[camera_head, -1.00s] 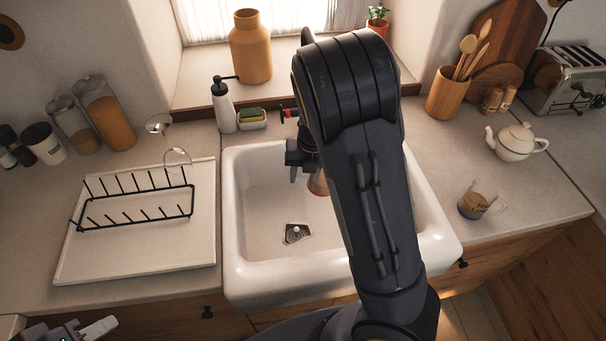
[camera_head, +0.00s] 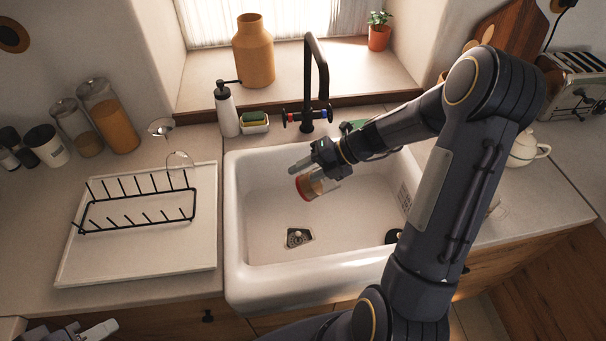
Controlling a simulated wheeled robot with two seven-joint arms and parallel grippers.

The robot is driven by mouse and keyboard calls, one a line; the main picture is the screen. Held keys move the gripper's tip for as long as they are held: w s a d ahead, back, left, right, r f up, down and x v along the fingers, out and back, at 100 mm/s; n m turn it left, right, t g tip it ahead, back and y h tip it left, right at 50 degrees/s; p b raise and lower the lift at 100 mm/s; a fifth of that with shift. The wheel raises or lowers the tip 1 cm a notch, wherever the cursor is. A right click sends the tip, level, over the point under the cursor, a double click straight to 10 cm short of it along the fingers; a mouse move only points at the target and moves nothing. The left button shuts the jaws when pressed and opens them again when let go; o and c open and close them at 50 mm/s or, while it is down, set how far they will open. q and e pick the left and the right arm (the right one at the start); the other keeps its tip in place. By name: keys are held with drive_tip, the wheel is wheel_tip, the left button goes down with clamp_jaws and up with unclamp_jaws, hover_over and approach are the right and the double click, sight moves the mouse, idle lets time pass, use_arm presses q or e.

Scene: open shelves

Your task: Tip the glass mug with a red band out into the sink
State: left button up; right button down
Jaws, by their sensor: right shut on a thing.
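The glass mug with a red band (camera_head: 314,186) is in my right gripper (camera_head: 312,163), held over the white sink (camera_head: 258,262). The mug is tipped onto its side, with its red-banded end toward the lower left. Brownish colour shows through the glass; I cannot tell how much is inside, and no stream is visible. My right gripper is shut on the mug. My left gripper (camera_head: 92,331) is only partly in view at the bottom left corner, away from the sink, and its opening cannot be judged.
The black faucet (camera_head: 308,80) stands behind the sink. A dish rack (camera_head: 135,207) on a white board is left of it. A soap bottle (camera_head: 227,110) and sponge holder (camera_head: 255,124) stand at the back. A teapot (camera_head: 524,152) is at right, partly behind my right arm.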

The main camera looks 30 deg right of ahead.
drive_tip(key=shift+d+t+y+b, duration=0.25)
drive_tip(key=shift+t+y+b, duration=0.05)
drive_tip(key=shift+y+b, duration=0.2)
drive_tip(key=shift+s+y+b, duration=0.1)
drive_tip(key=shift+y+b, duration=0.2)
drive_tip(key=shift+b, duration=0.5)
drive_tip(key=shift+s+d+t+y, duration=0.2)
drive_tip(key=shift+d+t+y, duration=0.2)
drive_tip(key=shift+y, duration=0.3)
drive_tip(key=shift+s+d+r+y+p, duration=0.1)
drive_tip(key=shift+d+r+y+p, duration=0.2)
drive_tip(key=shift+r+y+p, duration=0.15)
drive_tip(key=shift+s+d+r+t+y+p, duration=0.15)
drive_tip(key=shift+d+r+t+y+p, duration=0.05)
drive_tip(key=shift+r+t+y+p, duration=0.2)
drive_tip(key=shift+s+d+r+t+y+p, duration=0.25)
drive_tip(key=shift+d+y, duration=0.15)
drive_tip(key=shift+y, duration=0.15)
drive_tip(key=shift+s+d+r+t+y+p, duration=0.1)
drive_tip(key=shift+d+r+t+y+p, duration=0.2)
drive_tip(key=shift+y, duration=0.2)
drive_tip(key=shift+s+d+r+t+y, duration=0.2)
drive_tip(key=shift+d+t+y, duration=0.1)
drive_tip(key=shift+d+y, duration=0.3)
drive_tip(key=shift+s+d+r+t+y, duration=0.15)
drive_tip(key=shift+s+d+t+y, duration=0.15)
drive_tip(key=shift+y, duration=0.35)
drive_tip(key=shift+s+d+r+t+y, duration=0.15)
drive_tip(key=shift+d+t+y, duration=0.1)
drive_tip(key=shift+d+y, duration=0.35)
